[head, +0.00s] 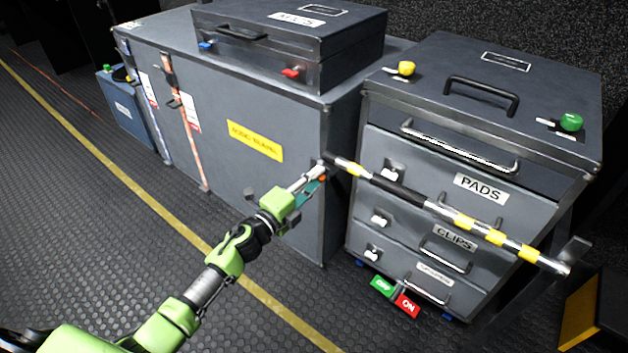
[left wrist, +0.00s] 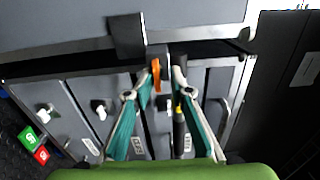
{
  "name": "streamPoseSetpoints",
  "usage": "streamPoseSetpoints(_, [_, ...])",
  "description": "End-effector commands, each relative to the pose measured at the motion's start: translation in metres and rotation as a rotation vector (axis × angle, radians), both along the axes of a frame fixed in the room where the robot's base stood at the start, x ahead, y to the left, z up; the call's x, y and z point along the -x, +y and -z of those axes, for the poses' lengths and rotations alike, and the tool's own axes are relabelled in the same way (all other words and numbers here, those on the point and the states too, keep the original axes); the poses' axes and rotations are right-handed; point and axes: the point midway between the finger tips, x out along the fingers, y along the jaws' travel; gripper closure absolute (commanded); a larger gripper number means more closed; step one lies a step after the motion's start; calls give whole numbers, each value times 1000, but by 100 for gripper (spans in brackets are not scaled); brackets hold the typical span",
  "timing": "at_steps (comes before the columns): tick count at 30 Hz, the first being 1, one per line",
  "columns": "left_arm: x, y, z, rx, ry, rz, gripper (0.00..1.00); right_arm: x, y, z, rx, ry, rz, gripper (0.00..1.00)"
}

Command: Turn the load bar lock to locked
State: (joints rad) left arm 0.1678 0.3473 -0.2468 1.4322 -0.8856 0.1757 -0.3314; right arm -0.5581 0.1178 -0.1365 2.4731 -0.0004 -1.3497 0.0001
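The load bar (head: 460,220), striped black, yellow and white, runs across the front of the drawer cabinet. Its left end is by the corner of the long grey case. A small orange piece, which looks like the bar's lock lever, shows at that end beside my left gripper (head: 314,180). In the left wrist view the orange lever (left wrist: 156,74) stands upright between the teal fingers of my left gripper (left wrist: 160,92). The fingers are apart, with gaps showing around the lever; I cannot tell whether either touches it. My right gripper is not in view.
The drawer cabinet (head: 485,135) has PADS and CLIPS drawers, with green OFF and red ON tags (head: 407,305) low on it. The long grey case (head: 255,110) carries a smaller case (head: 290,35) on top. Open ribbed floor (head: 110,215) lies at the left.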

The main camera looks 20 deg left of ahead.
Motion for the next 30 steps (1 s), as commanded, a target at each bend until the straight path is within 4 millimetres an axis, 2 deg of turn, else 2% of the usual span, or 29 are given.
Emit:
streamPoseSetpoints(10, [2, -1, 2, 2, 3, 2, 78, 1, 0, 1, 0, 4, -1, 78])
streamPoseSetpoints(14, [12, 3, 4, 1, 6, 1, 78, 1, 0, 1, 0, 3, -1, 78])
streamPoseSetpoints(24, [71, 25, 4, 0, 6, 1, 78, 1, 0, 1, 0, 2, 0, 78])
streamPoseSetpoints(30, [99, 35, 3, 2, 5, 1, 78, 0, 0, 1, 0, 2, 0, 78])
